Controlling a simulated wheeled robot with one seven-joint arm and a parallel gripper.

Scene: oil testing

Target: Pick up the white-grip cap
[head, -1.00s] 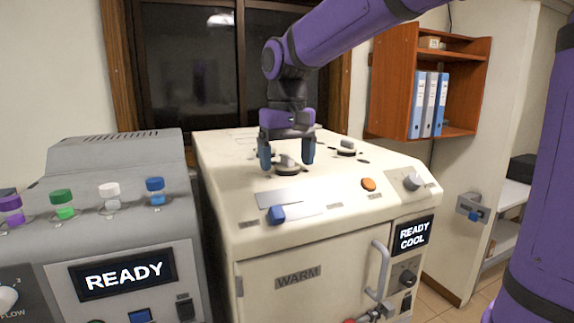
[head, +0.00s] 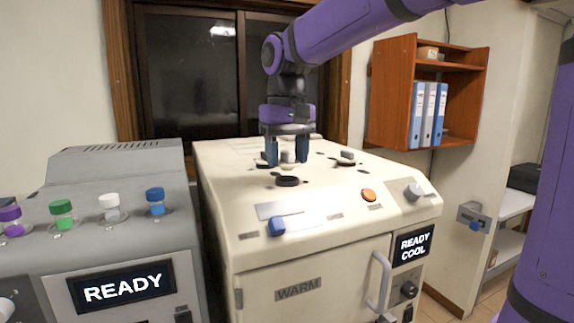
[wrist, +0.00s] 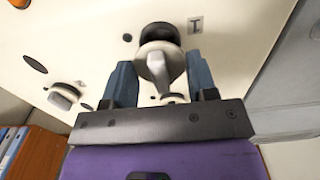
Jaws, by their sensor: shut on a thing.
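The white-grip cap (head: 288,156) is between the fingers of my gripper (head: 287,161) in the head view. My gripper is shut on its light grip and holds it above the cream machine's top. In the wrist view the pale cap (wrist: 160,64) shows between the blue fingers, with its grip pointing toward the palm. A dark round opening (head: 287,181) lies uncovered in the machine top, in front of the cap; it also shows behind the cap in the wrist view (wrist: 160,33).
Another capped opening (head: 346,156) is to the right on the cream machine (head: 225,170). An orange button (head: 368,195) and a blue knob (head: 277,227) are nearer the front. A grey machine (head: 115,170) with colored-cap bottles stands left. A wooden shelf (head: 395,95) hangs at right.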

